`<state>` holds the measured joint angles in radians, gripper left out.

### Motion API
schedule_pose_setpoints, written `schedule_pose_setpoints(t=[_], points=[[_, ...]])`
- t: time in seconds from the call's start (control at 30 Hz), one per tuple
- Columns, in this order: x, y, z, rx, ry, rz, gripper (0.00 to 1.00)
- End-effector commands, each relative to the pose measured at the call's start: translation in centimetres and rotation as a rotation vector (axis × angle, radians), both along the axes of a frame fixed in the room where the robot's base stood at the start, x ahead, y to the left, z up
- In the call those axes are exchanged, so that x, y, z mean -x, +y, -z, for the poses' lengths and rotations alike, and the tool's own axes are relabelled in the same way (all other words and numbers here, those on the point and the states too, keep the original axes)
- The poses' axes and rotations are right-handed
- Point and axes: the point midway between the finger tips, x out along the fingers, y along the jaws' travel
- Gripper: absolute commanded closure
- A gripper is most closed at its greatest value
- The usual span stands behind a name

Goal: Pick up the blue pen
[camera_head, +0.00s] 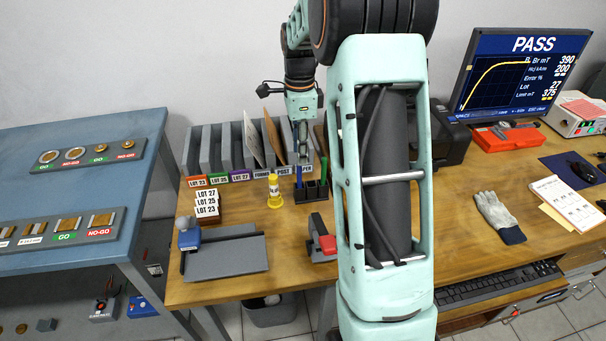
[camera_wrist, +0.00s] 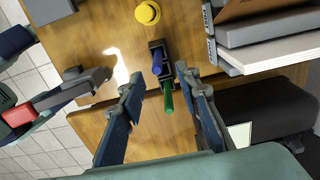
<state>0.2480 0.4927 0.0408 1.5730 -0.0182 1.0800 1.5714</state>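The blue pen (camera_head: 298,180) stands upright in a small dark holder (camera_head: 312,193) on the wooden desk. In the wrist view the blue pen (camera_wrist: 157,63) shows end-on in the holder (camera_wrist: 155,45), with a green pen (camera_wrist: 167,98) beside it. The green pen (camera_head: 323,170) also stands in the holder in the head view. My gripper (camera_head: 302,150) points down above the holder. In the wrist view my gripper (camera_wrist: 158,76) is open, its fingers apart on either side of the pens' line of view, with nothing held. No contact with the pen shows.
A yellow bottle-like item (camera_head: 274,192) stands left of the holder. Grey file stands (camera_head: 225,150) with folders rise behind it. A red-and-grey device (camera_head: 322,238) sits in front. Lot boxes (camera_head: 207,208) and a grey plate (camera_head: 228,257) lie further left.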

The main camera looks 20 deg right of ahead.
Motion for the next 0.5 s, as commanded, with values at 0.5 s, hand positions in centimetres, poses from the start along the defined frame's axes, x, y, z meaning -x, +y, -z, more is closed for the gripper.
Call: schedule_pose_setpoints(t=[0.5], points=[[0.3,0.2,6.5,0.002,0.001,-0.004,0.69]])
